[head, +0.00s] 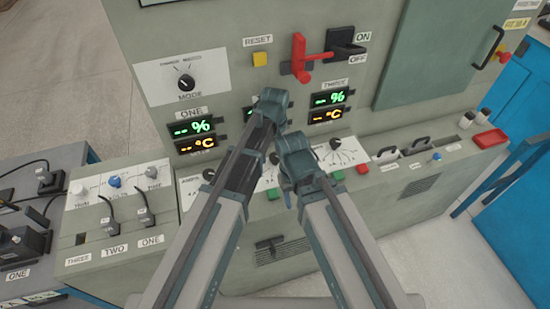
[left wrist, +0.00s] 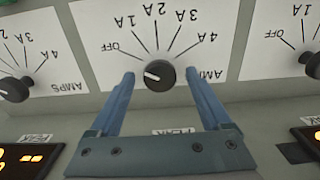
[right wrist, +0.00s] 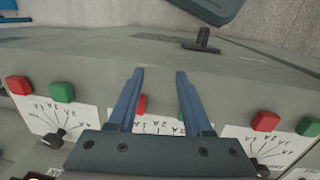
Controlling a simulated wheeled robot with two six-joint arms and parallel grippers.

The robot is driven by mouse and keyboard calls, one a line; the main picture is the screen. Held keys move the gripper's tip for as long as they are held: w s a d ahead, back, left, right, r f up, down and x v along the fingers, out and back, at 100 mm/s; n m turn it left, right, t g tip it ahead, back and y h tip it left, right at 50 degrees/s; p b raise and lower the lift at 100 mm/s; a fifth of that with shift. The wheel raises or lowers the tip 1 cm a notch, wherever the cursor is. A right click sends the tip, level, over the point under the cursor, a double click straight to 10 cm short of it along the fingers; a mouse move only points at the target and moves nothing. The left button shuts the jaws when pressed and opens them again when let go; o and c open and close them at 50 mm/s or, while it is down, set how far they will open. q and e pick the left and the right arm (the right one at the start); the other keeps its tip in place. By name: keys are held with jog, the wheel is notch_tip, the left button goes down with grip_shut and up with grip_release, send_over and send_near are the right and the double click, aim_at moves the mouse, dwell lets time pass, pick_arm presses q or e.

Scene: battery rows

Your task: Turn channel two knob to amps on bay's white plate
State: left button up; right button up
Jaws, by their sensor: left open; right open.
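The black knob (left wrist: 159,75) sits on a white plate (left wrist: 90,20) marked OFF, 1A to 4A and AMPS, seen upside down in the left wrist view. Its white mark points left, on the OFF side. My left gripper (left wrist: 158,82) is open, with a finger on each side of the knob; contact cannot be told. No channel number is readable there. In the head view my arms hide the middle of the plate row. My right gripper (right wrist: 160,85) is open and empty over the panel near red and green buttons, in front of a middle plate (right wrist: 160,127).
Neighbouring knobs stand close by, at left (left wrist: 15,90) and right (left wrist: 312,65) in the left wrist view. A green button (right wrist: 62,92) and a red button (right wrist: 265,121) flank the right gripper. A red-handled switch (head: 300,58) stands out from the upper panel.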

pick_arm(q)
grip_shut()
dwell(0.4)
jog(key=shift+m, duration=0.3)
jog(key=m, duration=0.5)
jog(key=shift+m, duration=0.4)
jog(key=m, duration=0.5)
jog(key=shift+m, duration=0.3)
